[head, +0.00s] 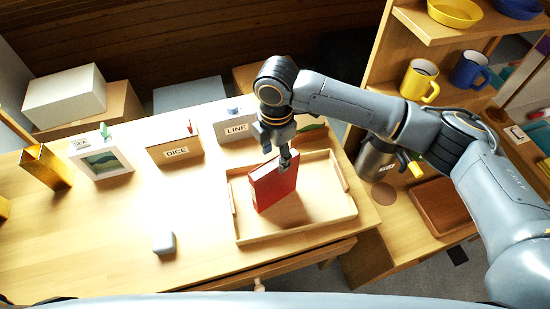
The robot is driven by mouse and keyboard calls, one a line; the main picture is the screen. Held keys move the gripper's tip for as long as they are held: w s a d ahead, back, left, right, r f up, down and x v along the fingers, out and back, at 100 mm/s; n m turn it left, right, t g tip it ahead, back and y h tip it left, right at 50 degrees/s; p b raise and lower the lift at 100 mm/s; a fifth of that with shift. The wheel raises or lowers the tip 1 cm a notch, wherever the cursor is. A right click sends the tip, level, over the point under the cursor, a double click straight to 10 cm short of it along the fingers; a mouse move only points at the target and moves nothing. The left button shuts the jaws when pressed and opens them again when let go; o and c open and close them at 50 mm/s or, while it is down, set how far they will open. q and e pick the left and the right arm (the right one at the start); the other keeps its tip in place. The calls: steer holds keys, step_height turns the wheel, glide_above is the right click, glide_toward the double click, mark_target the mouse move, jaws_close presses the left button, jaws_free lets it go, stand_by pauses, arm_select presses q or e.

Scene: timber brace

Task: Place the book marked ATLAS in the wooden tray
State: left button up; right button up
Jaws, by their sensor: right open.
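A red book (273,187) stands upright, slightly tilted in the picture, within the wooden tray (325,231). No title can be read on the side that shows, so I cannot tell its marking. My right gripper (287,162) is open at the book's upper right corner, pointing down, with its fingers close to the book. I cannot tell whether a finger still touches it. My left gripper is not in view.
A shelf with a yellow mug (419,80) and blue mug (470,71) stands right. The front left tabletop is clear.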

step_height(320, 180, up, 10)
steer(key=b, duration=0.2)
stand_by(0.3)
